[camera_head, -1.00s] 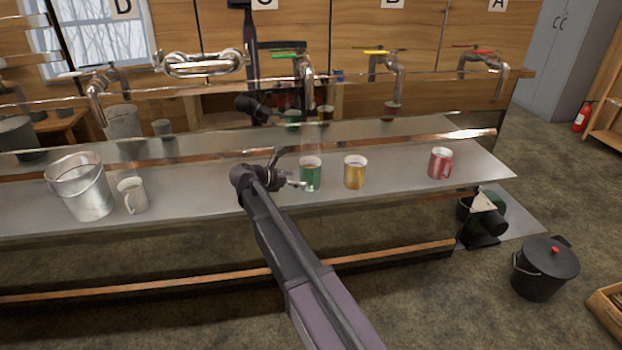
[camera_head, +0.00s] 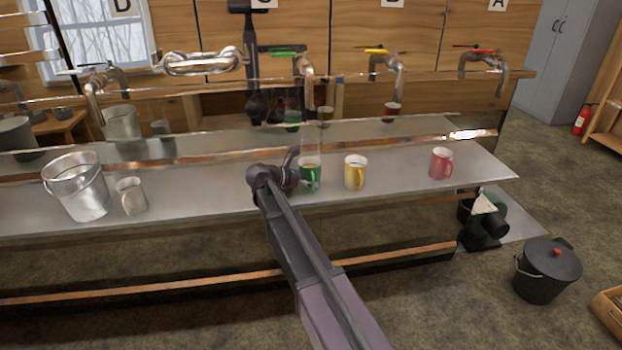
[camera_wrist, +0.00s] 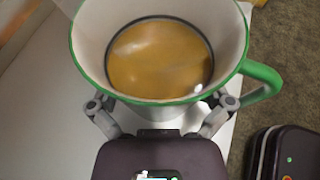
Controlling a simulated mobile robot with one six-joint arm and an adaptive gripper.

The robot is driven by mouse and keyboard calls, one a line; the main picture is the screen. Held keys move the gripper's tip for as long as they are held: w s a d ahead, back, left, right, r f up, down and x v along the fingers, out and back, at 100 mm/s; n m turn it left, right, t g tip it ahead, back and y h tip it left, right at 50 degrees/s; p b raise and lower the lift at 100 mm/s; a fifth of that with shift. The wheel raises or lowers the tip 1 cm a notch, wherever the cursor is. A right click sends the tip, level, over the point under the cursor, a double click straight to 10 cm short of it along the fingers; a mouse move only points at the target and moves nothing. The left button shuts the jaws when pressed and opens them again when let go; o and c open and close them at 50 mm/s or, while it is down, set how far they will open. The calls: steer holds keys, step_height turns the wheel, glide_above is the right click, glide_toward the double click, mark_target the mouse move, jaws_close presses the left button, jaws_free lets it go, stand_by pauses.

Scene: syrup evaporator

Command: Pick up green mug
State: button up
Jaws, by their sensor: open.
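The green mug (camera_head: 312,173) stands upright on the metal shelf (camera_head: 400,185), to the left of the yellow mug. In the wrist view the green mug (camera_wrist: 84,45) fills the upper middle, with a green rim, pale inside and amber liquid. Its green handle points right. My gripper (camera_head: 297,180) is at the mug's left side in the head view. In the wrist view my open gripper (camera_wrist: 160,107) has one finger on each side of the mug's near wall. The fingertips are partly hidden by the mug, and I cannot tell whether they touch it.
A yellow mug (camera_head: 355,172) stands close on the right, a red mug (camera_head: 441,163) farther right. A metal bucket (camera_head: 78,192) and a grey mug (camera_head: 131,196) stand at the left. A green-handled tap (camera_head: 305,72) is above and behind the green mug.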

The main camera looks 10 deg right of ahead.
mark_target(303, 172)
stand_by(0.3)
steer(key=c, duration=1)
steer(key=shift+r+p, duration=0.35)
steer(key=shift+r, duration=0.05)
steer(key=shift+r+p, duration=1.5)
steer(key=shift+s+a, duration=0.1)
steer(key=shift+s, duration=0.75)
steer(key=s+a+r+p, duration=0.1)
steer(key=s, duration=1.3)
steer(key=shift+a, duration=0.3)
steer(key=shift+s+r, duration=0.1)
